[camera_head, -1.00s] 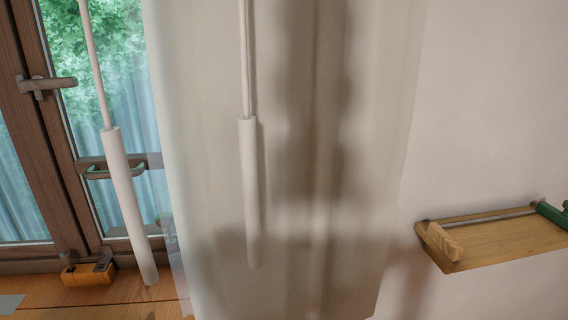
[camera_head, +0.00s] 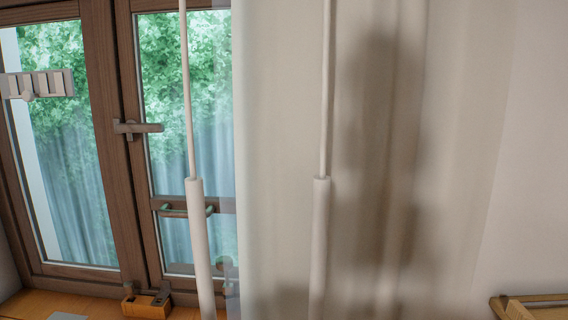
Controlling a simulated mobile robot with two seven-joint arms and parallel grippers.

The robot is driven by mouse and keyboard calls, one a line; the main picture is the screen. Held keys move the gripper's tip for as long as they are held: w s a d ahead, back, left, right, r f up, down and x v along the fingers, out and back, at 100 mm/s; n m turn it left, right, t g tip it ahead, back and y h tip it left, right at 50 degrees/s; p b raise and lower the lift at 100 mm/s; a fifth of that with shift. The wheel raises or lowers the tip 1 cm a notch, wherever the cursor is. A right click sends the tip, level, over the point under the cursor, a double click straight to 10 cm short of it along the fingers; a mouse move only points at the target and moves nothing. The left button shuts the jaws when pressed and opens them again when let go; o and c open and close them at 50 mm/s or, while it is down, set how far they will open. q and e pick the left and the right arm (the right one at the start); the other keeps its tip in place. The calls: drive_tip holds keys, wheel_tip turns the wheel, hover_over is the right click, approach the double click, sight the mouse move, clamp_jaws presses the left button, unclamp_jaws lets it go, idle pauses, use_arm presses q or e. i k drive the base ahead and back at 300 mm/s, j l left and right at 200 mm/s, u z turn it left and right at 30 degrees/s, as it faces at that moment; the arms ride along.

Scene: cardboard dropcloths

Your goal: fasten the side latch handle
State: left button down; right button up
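A dark latch handle (camera_head: 138,128) sits on the middle stile of the brown wooden window, its lever pointing right, roughly horizontal. Lower down, a bar-shaped pull handle (camera_head: 182,210) with greenish ends is fixed to a brown crosspiece of the right sash, partly hidden by a white hanging rod. I cannot tell from the view which of these is the side latch. Neither of my grippers shows.
Two white curtain rods (camera_head: 199,245) hang in front of the window and the pale curtain (camera_head: 285,150). A wooden block with dark hardware (camera_head: 147,306) stands on the sill. A wooden shelf (camera_head: 530,308) juts out at the lower right. A slotted grey-white strip (camera_head: 37,84) is at the left.

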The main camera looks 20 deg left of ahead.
sight(130, 126)
drive_tip(key=u, duration=1.55)
drive_tip(key=j+u, duration=0.35)
